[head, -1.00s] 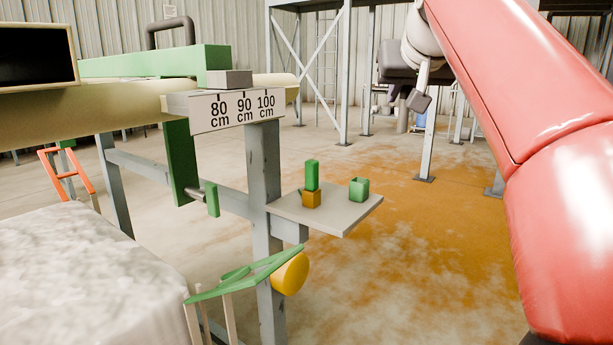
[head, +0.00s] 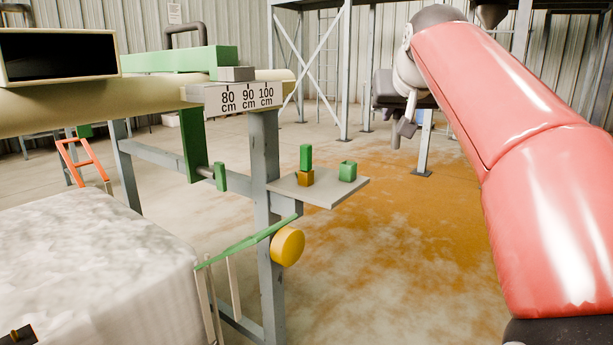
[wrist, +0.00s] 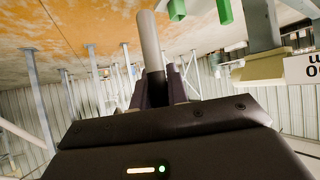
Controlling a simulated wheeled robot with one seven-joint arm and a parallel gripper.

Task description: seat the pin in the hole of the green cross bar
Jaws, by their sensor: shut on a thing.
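My gripper (wrist: 165,88) is shut on a pale grey pin (wrist: 151,42) in the wrist view. The pin sticks out past the fingers, clear of any green part. In the head view a long green bar (head: 180,60) lies across the top of the frame, above the cream beam. A vertical green bar (head: 193,145) hangs below the beam, with a rod and a small green piece (head: 220,177) beside it. I cannot see a hole in any of these bars. My red arm is at the right of the head view, well apart from them.
A shelf (head: 335,192) holds a green block on an orange block (head: 306,178) and an open green cup (head: 347,171). A grey post (head: 265,170), a numbered plate (head: 238,97) and a yellow disc (head: 288,246) stand nearby. A bulk bag (head: 100,260) fills the lower left.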

